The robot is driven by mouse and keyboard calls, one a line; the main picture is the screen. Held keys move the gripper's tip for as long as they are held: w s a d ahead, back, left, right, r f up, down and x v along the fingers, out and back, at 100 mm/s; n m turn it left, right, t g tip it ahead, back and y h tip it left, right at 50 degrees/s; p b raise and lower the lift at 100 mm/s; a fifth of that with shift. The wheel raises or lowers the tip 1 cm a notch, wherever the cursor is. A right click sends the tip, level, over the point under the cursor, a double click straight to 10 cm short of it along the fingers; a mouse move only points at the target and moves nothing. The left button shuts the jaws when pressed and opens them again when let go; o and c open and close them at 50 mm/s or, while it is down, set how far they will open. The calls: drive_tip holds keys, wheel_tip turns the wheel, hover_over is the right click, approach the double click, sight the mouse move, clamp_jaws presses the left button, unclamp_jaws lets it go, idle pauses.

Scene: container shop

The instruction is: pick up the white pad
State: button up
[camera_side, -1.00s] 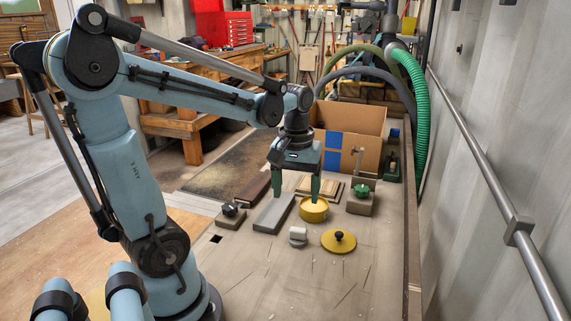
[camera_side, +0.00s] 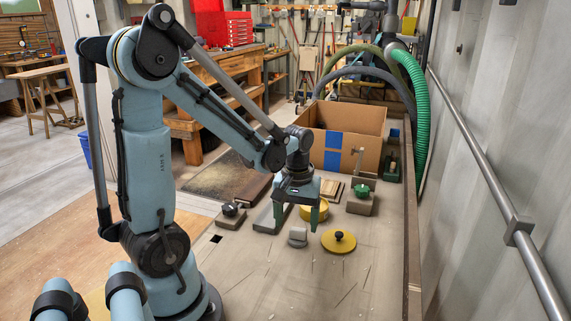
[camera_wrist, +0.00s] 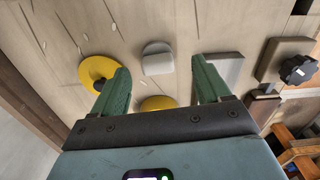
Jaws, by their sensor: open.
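In the wrist view my gripper (camera_wrist: 160,76) shows both fingers.
The yellow lid (camera_side: 338,241) with a dark knob lies just right of the pad. The yellow pot (camera_side: 315,211) stands behind, partly hidden by a finger. A grey slab (camera_side: 265,218) lies to the left. A cardboard box (camera_side: 366,154) stands further back. The near bench is clear.

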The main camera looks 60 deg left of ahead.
sight(298, 230)
drive_tip(key=shift+w+f, duration=0.2)
drive_tip(key=shift+f, duration=1.75)
drive_tip(key=c, duration=1.1)
drive_tip(key=shift+o, duration=0.2)
drive_tip(key=shift+r, duration=0.15)
drive_tip(key=shift+r, duration=0.5)
drive_tip(key=r, duration=0.1)
drive_tip(key=d+r, duration=0.1)
drive_tip(key=r, duration=0.1)
drive_tip(key=shift+s+d+r, duration=0.15)
drive_tip(key=shift+d+r, duration=0.1)
drive_tip(key=s+d+r, duration=0.1)
drive_tip(key=d+r, duration=0.5)
drive_tip(key=d, duration=0.4)
drive_tip(key=shift+s, duration=0.4)
